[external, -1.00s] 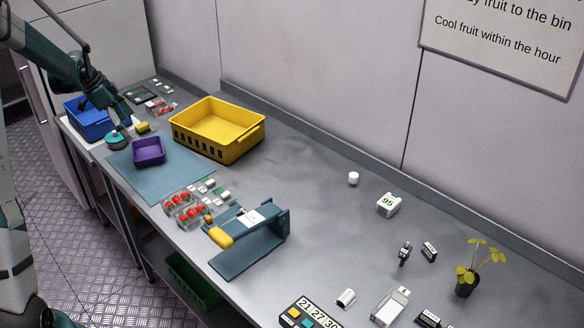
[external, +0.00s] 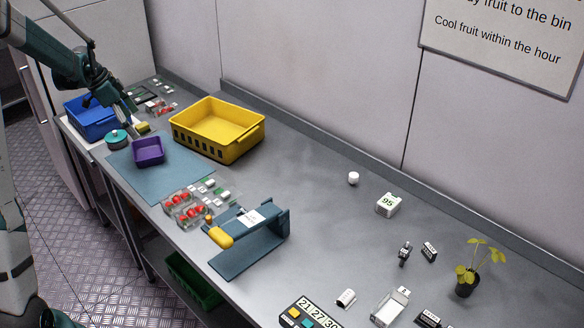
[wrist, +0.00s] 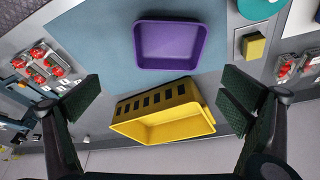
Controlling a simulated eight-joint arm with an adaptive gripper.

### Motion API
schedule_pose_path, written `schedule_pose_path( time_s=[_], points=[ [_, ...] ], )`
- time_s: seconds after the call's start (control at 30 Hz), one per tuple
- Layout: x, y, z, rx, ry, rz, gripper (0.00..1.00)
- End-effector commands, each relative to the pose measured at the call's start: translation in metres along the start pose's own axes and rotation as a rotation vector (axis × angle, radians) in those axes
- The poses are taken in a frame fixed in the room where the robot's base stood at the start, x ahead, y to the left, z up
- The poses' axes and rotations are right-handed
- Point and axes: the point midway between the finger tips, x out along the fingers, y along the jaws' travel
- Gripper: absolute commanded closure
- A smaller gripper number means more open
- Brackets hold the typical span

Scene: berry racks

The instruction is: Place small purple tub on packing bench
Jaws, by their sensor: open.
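The small purple tub (external: 148,152) sits upright and looks empty on a blue-grey mat (external: 168,184) on the metal bench. It also shows in the wrist view (wrist: 170,43), beyond and between the fingers. My gripper (external: 133,130) is just behind the tub in the external view, its fingertips hard to make out there. In the wrist view my gripper (wrist: 160,95) has its two dark fingers wide apart with nothing between them. The tub is apart from both fingers in that view.
A yellow crate (external: 183,140) stands right of the tub, close to the mat. A blue bin (external: 90,122), a teal round item (external: 117,138) and a yellow sponge-like block (external: 142,127) are nearby. Punnets of red berries (external: 184,211) and a teal stand (external: 250,252) lie nearer the camera.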

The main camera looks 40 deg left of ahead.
Motion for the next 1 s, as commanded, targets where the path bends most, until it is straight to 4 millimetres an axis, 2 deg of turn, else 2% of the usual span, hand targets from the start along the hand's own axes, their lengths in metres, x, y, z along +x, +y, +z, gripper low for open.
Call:
schedule_pose_path(
  time_s=[0.27, 0.5, 0.73, 1.0],
  points=[
    [-0.022, 0.058, -0.061, -0.032, -0.018, -0.022, 0.01],
    [-0.041, 0.118, -0.109, -0.066, -0.029, -0.046, 0.01],
    [-0.058, 0.179, -0.147, -0.096, -0.031, -0.073, 0.01],
    [-0.076, 0.251, -0.178, -0.13, -0.027, -0.103, 0.01]
  ],
)
